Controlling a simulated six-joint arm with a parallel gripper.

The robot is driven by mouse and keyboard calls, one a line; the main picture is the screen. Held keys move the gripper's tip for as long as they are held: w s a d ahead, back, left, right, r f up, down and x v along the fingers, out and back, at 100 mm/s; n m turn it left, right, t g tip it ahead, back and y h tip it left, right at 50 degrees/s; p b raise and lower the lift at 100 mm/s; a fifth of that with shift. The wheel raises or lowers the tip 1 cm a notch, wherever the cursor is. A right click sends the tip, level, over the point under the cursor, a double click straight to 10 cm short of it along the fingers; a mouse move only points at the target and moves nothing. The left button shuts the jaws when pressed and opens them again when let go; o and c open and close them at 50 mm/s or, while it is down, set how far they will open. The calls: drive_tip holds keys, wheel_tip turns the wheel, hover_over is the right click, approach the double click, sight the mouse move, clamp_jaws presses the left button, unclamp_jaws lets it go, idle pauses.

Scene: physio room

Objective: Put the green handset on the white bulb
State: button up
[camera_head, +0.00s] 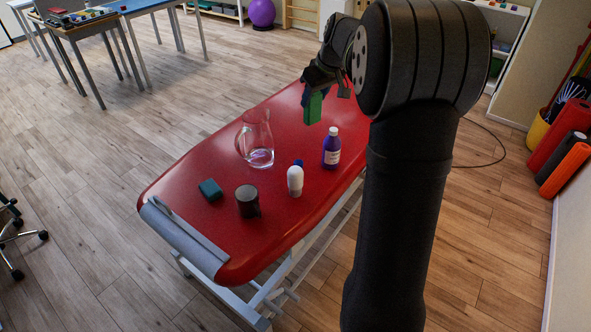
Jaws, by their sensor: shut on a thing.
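The green handset (313,108) hangs below my gripper (316,92), above the far part of the red treatment table. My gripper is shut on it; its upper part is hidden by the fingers. The white bulb (295,177) stands upright on the red table, nearer and lower in the view than the handset. The handset and the bulb are well apart.
On the red table (190,175) stand a glass jug (257,140), a purple bottle (331,150) right of the bulb, a dark mug (247,202) and a teal block (210,189). A small blue thing (298,163) shows just behind the bulb.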

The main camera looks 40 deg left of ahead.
drive_tip(key=s+d+f+m, duration=0.1)
drive_tip(key=d+f, duration=0.5)
drive_tip(key=d, duration=0.2)
drive_tip(key=shift+t, duration=0.3)
drive_tip(key=shift+s+a+f, duration=0.5)
drive_tip(key=shift+a+f, duration=1.35)
drive_tip(key=shift+f, duration=0.05)
drive_tip(key=shift+s+a+f, duration=0.55)
drive_tip(key=shift+a+f, duration=1.3)
drive_tip(key=shift+s+a+f, duration=0.5)
drive_tip(key=shift+a+f, duration=1.35)
drive_tip(key=shift+f, duration=0.05)
drive_tip(key=shift+f, duration=0.1)
drive_tip(key=o, duration=1.1)
drive_tip(key=shift+c, duration=0.2)
drive_tip(key=v, duration=1.2)
drive_tip(key=shift+a, duration=0.15)
